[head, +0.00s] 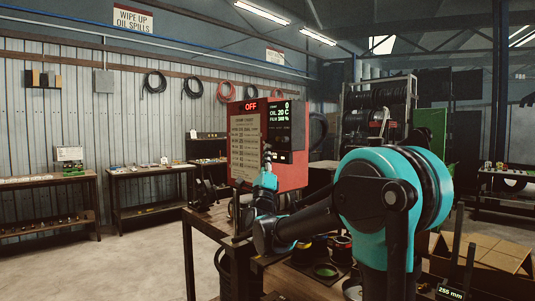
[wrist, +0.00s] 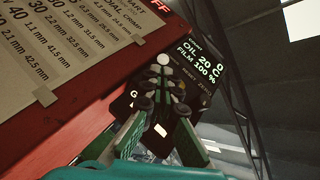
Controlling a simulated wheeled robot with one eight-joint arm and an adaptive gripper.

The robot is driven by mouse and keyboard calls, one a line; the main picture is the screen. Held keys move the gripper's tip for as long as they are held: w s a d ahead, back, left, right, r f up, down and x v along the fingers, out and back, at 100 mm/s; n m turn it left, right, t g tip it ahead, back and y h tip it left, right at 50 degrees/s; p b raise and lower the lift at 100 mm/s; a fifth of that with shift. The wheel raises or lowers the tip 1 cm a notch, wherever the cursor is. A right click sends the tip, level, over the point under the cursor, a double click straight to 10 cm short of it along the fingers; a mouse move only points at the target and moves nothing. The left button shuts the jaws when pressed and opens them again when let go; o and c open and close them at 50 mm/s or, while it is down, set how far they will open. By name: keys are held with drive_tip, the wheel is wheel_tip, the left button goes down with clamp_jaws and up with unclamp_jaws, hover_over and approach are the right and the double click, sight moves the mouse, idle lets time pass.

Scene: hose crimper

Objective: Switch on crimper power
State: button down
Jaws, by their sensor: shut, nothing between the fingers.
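The red crimper cabinet (head: 293,176) stands at mid-picture in the head view, with a red "OFF" readout (head: 250,105) on top. Its dark screen (head: 280,112) reads oil 20 C; in the wrist view the screen (wrist: 203,58) also reads film 100 %. My gripper (head: 267,153) is shut and empty, in front of the cabinet just below the screen. In the wrist view my gripper (wrist: 161,78) points at a dark control panel (wrist: 120,104), and a pale round spot (wrist: 163,60) shows at its tips. I cannot tell whether they touch. The power switch cannot be made out.
A printed size chart (head: 244,146) is on the cabinet's left face. Below are a dark bench frame (head: 208,228) and several round dies (head: 326,270). A cardboard box (head: 490,256) is at lower right. Open floor (head: 130,270) lies to the left.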

drive_tip(key=shift+s+a+r+m+g+h, duration=0.1)
drive_tip(key=shift+a+r+m+g+h, duration=0.1)
drive_tip(key=shift+m+g+h, duration=0.45)
drive_tip(key=shift+s+a+r+m+g+h, duration=0.15)
drive_tip(key=shift+m+g+h, duration=0.35)
drive_tip(key=shift+m, duration=0.25)
drive_tip(key=shift+s+a+r+m+g+h, duration=0.1)
drive_tip(key=shift+r+m+g+h, duration=0.2)
drive_tip(key=shift+m+g, duration=0.25)
drive_tip(key=shift+s+a+r+m+g+h, duration=0.15)
drive_tip(key=shift+m+g+h, duration=0.1)
drive_tip(key=shift+m+g, duration=0.3)
drive_tip(key=shift+r+m+g+h, duration=0.3)
drive_tip(key=shift+r+m+g, duration=0.2)
drive_tip(key=shift+m+g, duration=0.3)
drive_tip(key=shift+f, duration=0.1)
